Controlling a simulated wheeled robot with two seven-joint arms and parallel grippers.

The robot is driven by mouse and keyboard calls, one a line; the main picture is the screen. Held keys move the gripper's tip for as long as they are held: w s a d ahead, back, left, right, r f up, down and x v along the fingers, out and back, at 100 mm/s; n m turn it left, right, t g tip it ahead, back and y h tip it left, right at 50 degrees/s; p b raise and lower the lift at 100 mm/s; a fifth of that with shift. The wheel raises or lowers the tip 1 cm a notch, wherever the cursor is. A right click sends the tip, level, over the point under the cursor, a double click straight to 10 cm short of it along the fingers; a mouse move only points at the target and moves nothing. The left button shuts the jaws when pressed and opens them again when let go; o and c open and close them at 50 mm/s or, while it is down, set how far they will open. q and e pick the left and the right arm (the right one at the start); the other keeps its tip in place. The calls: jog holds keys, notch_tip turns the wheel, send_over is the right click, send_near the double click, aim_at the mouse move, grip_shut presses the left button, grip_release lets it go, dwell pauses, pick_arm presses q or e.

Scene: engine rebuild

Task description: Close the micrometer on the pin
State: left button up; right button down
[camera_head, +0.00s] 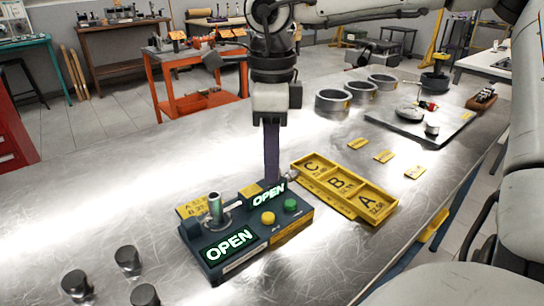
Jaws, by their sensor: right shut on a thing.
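The micrometer unit (285,236) is a dark blue box on the metal table, with two lit displays reading OPEN and a yellow and a green button. A grey metal pin (215,208) stands upright on its left part, beside a small metal frame. My right gripper (271,178) points straight down at the back of the unit, near the rear display. Its fingers are close together, shut on a part of the unit; the tips and the part held are hard to make out. My left gripper is out of view.
A yellow tray (323,197) marked A, B and C lies right of the unit. Several yellow tags lie behind it. Metal rings (333,100) and a plate with parts (448,134) stand farther back. Short steel cylinders (127,260) stand front left. The table's left middle is clear.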

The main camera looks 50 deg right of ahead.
jog(key=n, duration=0.6)
jog(key=shift+p, duration=0.4)
jog(key=shift+n, duration=0.4)
jog(key=c, duration=1.5)
grip_release()
jog(key=shift+r, duration=0.15)
notch_tip(320, 180, up, 10)
jog(key=shift+r+p, duration=0.1)
jog(key=shift+p, duration=0.5)
jog(key=shift+s, duration=0.15)
